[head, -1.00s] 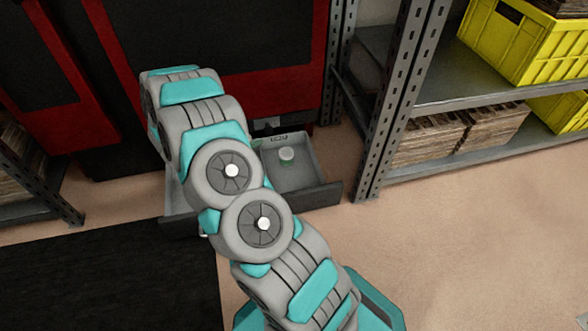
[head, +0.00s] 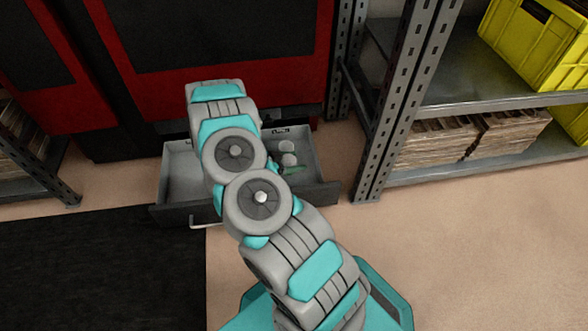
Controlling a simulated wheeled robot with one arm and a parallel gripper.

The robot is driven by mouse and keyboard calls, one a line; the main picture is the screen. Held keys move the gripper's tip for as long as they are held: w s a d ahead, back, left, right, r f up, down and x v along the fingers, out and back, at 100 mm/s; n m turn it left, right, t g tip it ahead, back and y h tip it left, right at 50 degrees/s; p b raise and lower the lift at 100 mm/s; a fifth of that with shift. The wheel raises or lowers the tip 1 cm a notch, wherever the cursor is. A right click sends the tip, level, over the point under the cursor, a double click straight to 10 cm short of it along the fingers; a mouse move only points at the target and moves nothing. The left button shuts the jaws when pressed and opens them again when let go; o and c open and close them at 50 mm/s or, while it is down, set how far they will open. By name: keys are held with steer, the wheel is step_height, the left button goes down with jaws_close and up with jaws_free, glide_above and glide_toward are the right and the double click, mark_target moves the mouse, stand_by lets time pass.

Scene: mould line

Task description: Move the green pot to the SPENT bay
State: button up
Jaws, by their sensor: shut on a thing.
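An open grey drawer (head: 240,206) juts out low from the red and black machine. Its left part looks empty. In its right part, a small pale-topped pot with green low on it, the green pot (head: 289,160), shows beside my gripper (head: 281,167). My gripper is small and dark here, largely hidden behind my arm, and is shut on the pot. Another pale round shape (head: 287,146) shows just behind it. Marks on the drawer's back wall are too small to read, so I cannot tell which bay is SPENT.
A metal shelf rack (head: 392,110) stands close to the drawer's right, with a yellow crate (head: 535,45) and stacked brown sheets (head: 460,140). A black mat (head: 90,265) lies at the left front. The tan floor (head: 440,250) at the right front is clear.

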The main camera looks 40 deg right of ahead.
mark_target(294, 175)
steer(key=shift+f, duration=2.35)
steer(key=shift+f, duration=0.1)
steer(key=shift+f+b, duration=0.1)
steer(key=shift+b, duration=0.2)
steer(key=o, duration=1.4)
